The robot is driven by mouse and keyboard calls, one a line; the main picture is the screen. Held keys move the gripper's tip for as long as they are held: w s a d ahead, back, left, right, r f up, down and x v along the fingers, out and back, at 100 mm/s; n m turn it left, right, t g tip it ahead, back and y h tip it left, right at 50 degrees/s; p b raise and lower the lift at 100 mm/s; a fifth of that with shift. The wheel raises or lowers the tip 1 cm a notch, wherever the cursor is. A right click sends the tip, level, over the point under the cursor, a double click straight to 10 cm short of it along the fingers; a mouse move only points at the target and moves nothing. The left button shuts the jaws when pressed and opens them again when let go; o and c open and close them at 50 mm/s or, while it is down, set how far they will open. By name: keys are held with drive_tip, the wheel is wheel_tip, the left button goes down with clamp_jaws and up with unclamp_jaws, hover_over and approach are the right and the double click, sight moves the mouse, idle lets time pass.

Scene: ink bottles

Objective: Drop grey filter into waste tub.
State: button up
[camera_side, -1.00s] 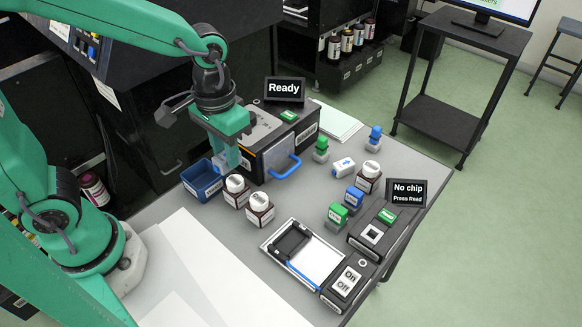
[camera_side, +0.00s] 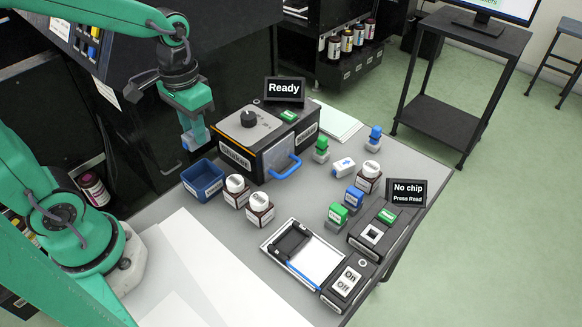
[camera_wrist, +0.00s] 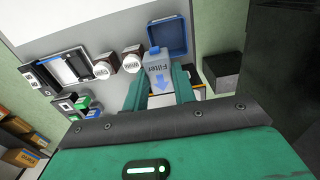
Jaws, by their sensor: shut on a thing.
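My gripper (camera_wrist: 162,82) is shut on the grey filter (camera_wrist: 158,68), marked "Filter" with a blue arrow, in the wrist view. In the side view my gripper (camera_side: 193,138) hangs in the air up and left of the shaker, and the filter is hard to make out between the fingers. The waste tub (camera_side: 203,178) is a blue open box on the table, lower in the picture than the gripper. It also shows in the wrist view (camera_wrist: 183,38), just beyond the filter's far end. The filter appears above the table, apart from the tub.
The black shaker (camera_side: 242,158) with a blue handle stands right of the tub. Two white-capped bottles (camera_side: 237,192) (camera_side: 260,210) stand close to the tub's right. A white block with a blue arrow (camera_side: 343,167) lies further right. White sheets (camera_side: 200,260) cover the front left.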

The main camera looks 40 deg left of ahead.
drive_tip(key=shift+f, duration=2.95)
drive_tip(key=o, duration=1.1)
drive_tip(key=shift+c, duration=0.2)
drive_tip(key=shift+r, duration=0.1)
drive_tip(key=shift+r, duration=3.85)
